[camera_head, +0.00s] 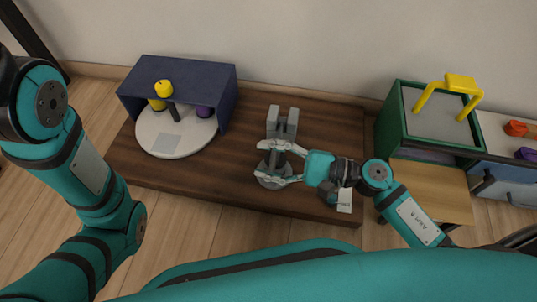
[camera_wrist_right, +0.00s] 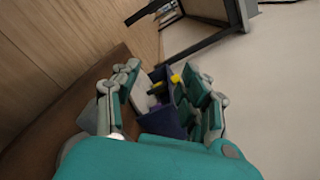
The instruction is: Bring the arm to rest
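My right gripper (camera_head: 268,162) is over the middle of the dark brown table, in front of a grey two-pronged block. Its two fingers are spread apart with nothing seen between them. A round grey piece (camera_head: 272,174) shows below the fingers; I cannot tell whether they touch it. In the right wrist view the gripper (camera_wrist_right: 162,82) is also open, with the navy box seen far off between its fingers. My left arm (camera_head: 90,180) shows at the left edge of the head view, bent; its gripper is out of the picture.
The grey block (camera_head: 283,122) stands at the back. A green box (camera_head: 400,120) with a yellow handle (camera_head: 459,84) stands at right.

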